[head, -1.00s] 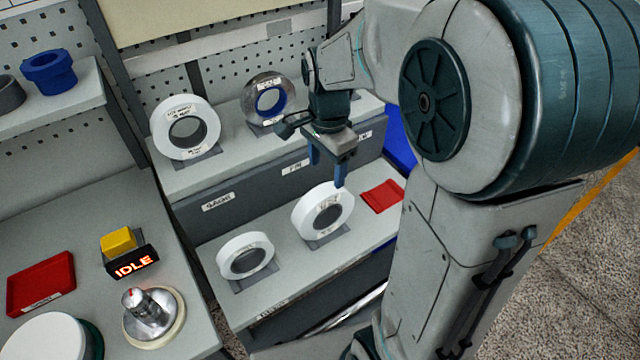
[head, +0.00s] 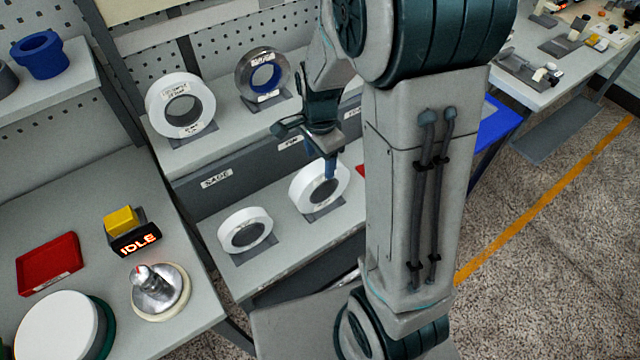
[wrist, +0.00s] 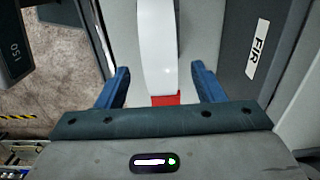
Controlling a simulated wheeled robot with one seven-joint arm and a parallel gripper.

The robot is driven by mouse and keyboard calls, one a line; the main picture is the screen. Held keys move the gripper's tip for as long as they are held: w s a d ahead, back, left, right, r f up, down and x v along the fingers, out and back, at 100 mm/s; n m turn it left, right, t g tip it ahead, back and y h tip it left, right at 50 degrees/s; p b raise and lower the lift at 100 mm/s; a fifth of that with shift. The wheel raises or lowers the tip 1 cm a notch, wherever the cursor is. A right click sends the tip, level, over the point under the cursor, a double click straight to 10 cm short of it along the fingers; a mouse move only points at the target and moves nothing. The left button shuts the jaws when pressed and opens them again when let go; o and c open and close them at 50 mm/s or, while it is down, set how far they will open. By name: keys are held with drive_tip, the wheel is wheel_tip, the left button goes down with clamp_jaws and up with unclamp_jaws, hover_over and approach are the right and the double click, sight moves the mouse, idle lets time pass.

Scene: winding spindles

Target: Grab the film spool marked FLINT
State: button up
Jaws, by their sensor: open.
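My gripper (head: 330,168) is open, pointing down at the lower right white spool (head: 318,188) on the lower shelf. In the wrist view, the white rim of a spool (wrist: 157,45) lies between the two blue fingers of my gripper (wrist: 160,78), with a gap on each side. Another white spool (head: 245,231) stands to its left on the same shelf. A white spool (head: 180,104) and a grey spool with a blue core (head: 250,68) stand on the upper shelf. I cannot read FLINT on any spool.
Shelf-edge labels read SAGE (head: 216,178) and, in the wrist view, FIR (wrist: 256,48). A red tray (head: 48,263), an IDLE sign (head: 136,243) and a metal spindle (head: 158,290) are on the left bench. My arm hides the shelf's right end.

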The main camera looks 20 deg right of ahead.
sight(320, 166)
drive_tip(key=shift+f, duration=2.05)
drive_tip(key=shift+w, duration=0.1)
clamp_jaws()
